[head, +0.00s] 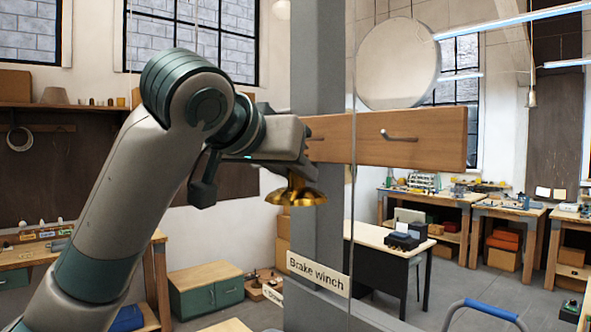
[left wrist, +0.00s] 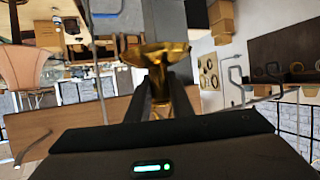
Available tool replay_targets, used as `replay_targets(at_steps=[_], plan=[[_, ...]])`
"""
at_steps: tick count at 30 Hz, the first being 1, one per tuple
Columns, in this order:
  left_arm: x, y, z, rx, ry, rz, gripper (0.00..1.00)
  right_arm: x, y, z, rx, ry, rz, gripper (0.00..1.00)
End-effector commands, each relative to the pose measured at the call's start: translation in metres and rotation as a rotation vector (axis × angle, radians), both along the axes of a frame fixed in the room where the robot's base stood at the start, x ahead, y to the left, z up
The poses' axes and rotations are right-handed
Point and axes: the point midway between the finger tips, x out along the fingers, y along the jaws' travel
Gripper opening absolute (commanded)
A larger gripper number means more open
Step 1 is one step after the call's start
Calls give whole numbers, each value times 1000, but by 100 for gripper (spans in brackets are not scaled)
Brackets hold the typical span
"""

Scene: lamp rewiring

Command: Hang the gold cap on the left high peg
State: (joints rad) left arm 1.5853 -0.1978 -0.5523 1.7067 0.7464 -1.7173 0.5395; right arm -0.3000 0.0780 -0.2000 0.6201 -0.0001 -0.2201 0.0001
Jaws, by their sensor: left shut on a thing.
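The gold cap (head: 294,194) hangs below the fingers of my left gripper (head: 298,170), flared rim downward in the head view. The gripper is shut on its narrow neck. In the left wrist view the cap (left wrist: 157,52) shows between the two fingers (left wrist: 162,88). A wooden board (head: 440,138) crosses the grey post behind. One metal peg (head: 400,137) stands bare on its right part. My gripper covers the board's left end, where only a bit of what may be another peg (head: 317,138) shows. The cap is below the board's lower edge, apart from any peg I can see. My right gripper is out of view.
The grey post (head: 318,70) stands right behind the gripper, with a thin vertical line in front. A "Brake winch" sign (head: 317,274) is lower on it. A round pale disc (head: 397,62) is above the board. Workbenches (head: 470,200) stand farther back.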

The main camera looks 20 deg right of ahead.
Motion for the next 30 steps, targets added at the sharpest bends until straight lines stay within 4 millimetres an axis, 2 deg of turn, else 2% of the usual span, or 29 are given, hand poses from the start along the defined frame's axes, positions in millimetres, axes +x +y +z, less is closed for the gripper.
replay_targets(at_steps=[14,15,18,30], plan=[[0,0,0,-1,-1,0,0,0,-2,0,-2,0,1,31],[0,0,0,-1,-1,0,22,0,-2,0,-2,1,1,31],[0,0,0,0,0,0,42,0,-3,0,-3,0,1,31],[-2,2,0,0,0,0,42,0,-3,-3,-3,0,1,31]])
